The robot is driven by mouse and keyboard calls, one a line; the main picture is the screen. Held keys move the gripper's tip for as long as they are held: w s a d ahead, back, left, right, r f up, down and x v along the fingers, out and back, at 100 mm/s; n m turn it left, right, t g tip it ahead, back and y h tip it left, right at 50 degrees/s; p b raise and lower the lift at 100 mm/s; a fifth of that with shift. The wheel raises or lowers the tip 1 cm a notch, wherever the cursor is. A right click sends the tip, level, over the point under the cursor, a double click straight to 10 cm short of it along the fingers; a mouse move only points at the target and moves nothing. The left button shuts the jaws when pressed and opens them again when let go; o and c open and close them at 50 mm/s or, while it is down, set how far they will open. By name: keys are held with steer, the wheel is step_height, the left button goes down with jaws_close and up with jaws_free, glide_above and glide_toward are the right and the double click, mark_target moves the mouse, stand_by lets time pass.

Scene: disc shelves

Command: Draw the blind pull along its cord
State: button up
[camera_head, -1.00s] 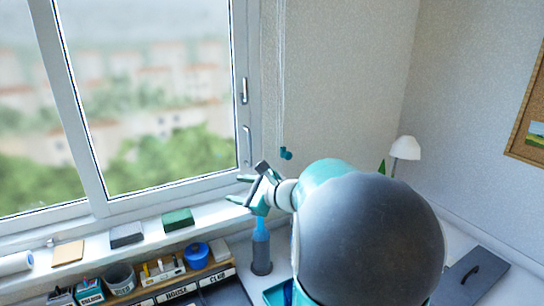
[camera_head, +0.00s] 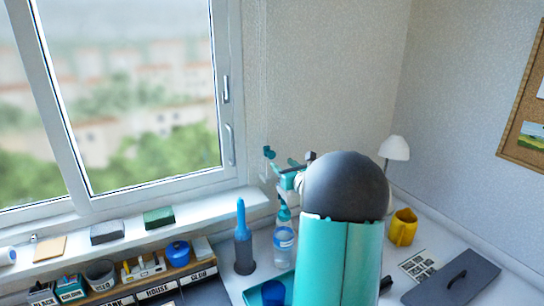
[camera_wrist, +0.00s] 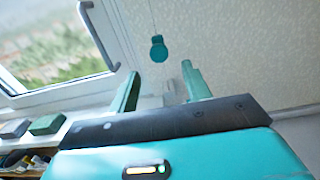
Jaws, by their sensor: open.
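The blind pull (camera_wrist: 158,48) is a small teal knob. It hangs on a thin pale cord (camera_wrist: 152,14) in the wrist view. In the head view the pull (camera_head: 269,154) hangs by the wall right of the window, just left of my gripper (camera_head: 283,167). The cord is faint there. In the wrist view my gripper (camera_wrist: 161,69) is open, with its two teal fingers apart. The pull shows just beyond the fingertips, between them in the picture. Nothing is between the fingers, and I see no contact.
The window (camera_head: 130,100) with its handle (camera_head: 229,145) is at left. A lamp (camera_head: 395,149) and yellow mug (camera_head: 403,227) are at right. Bare wall lies behind the pull.

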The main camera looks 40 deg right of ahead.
mark_target(272, 156)
steer(key=x, duration=0.9)
steer(key=shift+a, duration=0.1)
jaws_close()
